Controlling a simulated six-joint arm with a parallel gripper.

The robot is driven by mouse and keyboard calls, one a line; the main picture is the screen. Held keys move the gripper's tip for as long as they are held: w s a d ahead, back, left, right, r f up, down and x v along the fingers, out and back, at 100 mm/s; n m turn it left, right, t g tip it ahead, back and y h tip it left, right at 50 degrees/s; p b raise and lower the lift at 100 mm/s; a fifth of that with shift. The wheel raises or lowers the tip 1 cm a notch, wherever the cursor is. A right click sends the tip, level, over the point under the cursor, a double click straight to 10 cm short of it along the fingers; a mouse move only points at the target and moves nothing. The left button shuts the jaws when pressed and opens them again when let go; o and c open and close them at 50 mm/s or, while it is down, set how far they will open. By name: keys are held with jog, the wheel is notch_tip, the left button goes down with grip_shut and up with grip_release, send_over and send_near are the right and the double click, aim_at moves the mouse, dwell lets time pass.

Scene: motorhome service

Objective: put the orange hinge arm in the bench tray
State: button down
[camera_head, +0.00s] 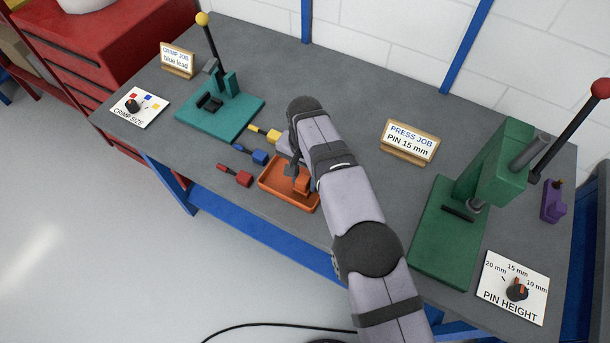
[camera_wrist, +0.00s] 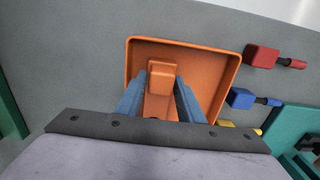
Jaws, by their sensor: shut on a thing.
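The orange bench tray (camera_head: 272,191) sits near the front edge of the bench, partly hidden by my arm in the head view. In the wrist view the tray (camera_wrist: 212,72) lies right below my gripper. My gripper (camera_wrist: 163,88) is shut on the orange hinge arm (camera_wrist: 162,72), whose blocky end shows between the two fingers. In the head view the hinge arm (camera_head: 303,184) appears over the tray's right part, inside its outline. I cannot tell whether it touches the tray floor. My gripper (camera_head: 297,172) is largely hidden there by my own wrist.
Red (camera_head: 234,175), blue (camera_head: 251,154) and yellow (camera_head: 266,133) pieces lie left of and behind the tray. A teal crimp tool (camera_head: 222,108) stands further left. A green press (camera_head: 465,205) stands to the right, with a pin height dial card (camera_head: 513,289) in front.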

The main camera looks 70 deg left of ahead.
jog(key=shift+f, duration=0.2)
jog(key=c, duration=1.2)
grip_release()
jog(key=shift+r, duration=0.1)
notch_tip(320, 180, up, 11)
jog(key=shift+r+b, duration=0.1)
jog(key=shift+b, duration=0.35)
jog(key=shift+r+p, duration=0.45)
jog(key=shift+r, duration=0.1)
